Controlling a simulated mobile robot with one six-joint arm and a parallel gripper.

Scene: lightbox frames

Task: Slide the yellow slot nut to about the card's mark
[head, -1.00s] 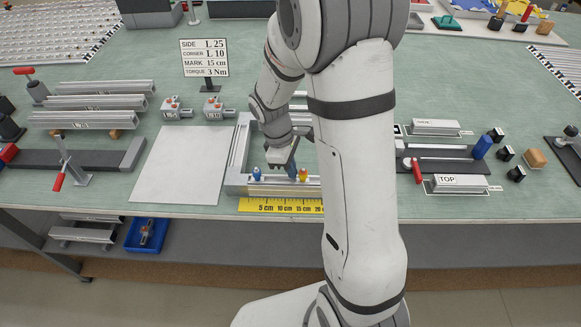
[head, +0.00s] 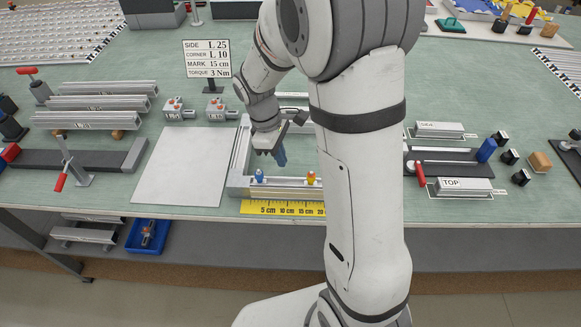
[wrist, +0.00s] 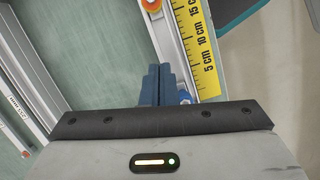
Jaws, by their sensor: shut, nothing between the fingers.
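The exact reading is unclear. A blue nut (head: 259,175) sits near the rail's left end. The yellow ruler (head: 262,207) lies along the front of the rail. The card (head: 207,59) reads MARK 15 cm. My gripper (head: 281,158) is shut and empty, above and behind the rail, between the two nuts and apart from the yellow one.
A white sheet (head: 185,165) lies left of the frame. Two grey corner pieces (head: 215,110) stand behind it. Clamps and profiles (head: 100,103) are at the left.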

